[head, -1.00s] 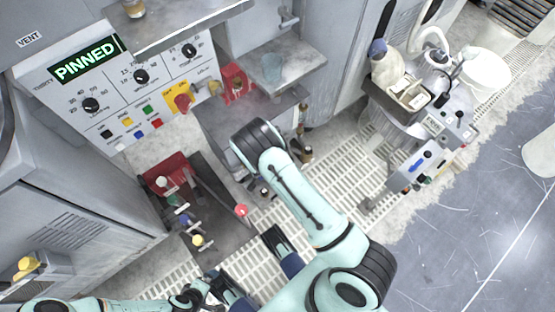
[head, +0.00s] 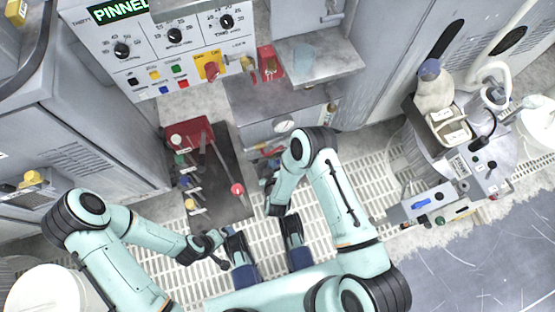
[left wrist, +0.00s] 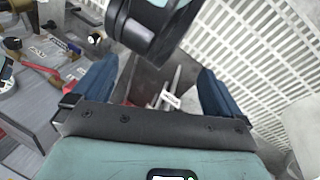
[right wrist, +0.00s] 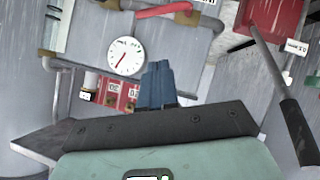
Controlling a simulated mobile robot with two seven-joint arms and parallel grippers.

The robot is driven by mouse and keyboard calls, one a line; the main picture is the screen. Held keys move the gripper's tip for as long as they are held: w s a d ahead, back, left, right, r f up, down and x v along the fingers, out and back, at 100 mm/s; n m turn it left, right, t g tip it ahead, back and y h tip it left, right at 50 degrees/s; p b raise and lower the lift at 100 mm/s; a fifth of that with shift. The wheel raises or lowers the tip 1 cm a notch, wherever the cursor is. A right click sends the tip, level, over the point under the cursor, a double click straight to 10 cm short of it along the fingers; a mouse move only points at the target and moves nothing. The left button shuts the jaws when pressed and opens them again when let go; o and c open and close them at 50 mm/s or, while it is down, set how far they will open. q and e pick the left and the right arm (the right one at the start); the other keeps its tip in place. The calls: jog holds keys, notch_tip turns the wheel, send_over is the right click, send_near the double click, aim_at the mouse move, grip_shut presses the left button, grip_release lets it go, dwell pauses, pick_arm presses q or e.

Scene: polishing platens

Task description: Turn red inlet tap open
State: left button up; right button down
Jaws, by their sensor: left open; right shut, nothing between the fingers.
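I cannot tell for certain which part is the red inlet tap. Small red parts with white labels (right wrist: 118,95) sit below a round white gauge (right wrist: 126,57) in the right wrist view; the gauge (head: 284,126) also shows in the head view. My right gripper (right wrist: 158,85) is shut and empty, its blue fingers just right of the red parts. In the head view the right gripper (head: 270,178) is partly hidden near the gauge cabinet. My left gripper (left wrist: 160,90) is open and empty, its fingers wide apart; in the head view it is low, left of centre.
A dark board with coloured taps and a red-ball lever (head: 237,189) lies between the arms. A red box (head: 190,134) stands behind it. The control panel (head: 150,65) is at the back left, a polishing machine (head: 455,150) at the right. Grated floor is clear between.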

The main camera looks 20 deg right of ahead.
jog(key=b, duration=0.3)
send_over(272, 152)
jog(key=s, duration=0.3)
notch_tip(272, 152, down, 5)
pick_arm(q)
jog(key=w+a+f+y+b, duration=0.1)
jog(key=w+a+f, duration=0.2)
jog(key=f, duration=0.2)
jog(key=shift+f+n+t, duration=0.3)
jog(key=shift+f+t, duration=0.1)
pick_arm(e)
jog(key=f, duration=0.2)
jog(key=w+f, duration=0.1)
jog(key=shift+d, duration=0.3)
jog(key=shift+a, duration=0.1)
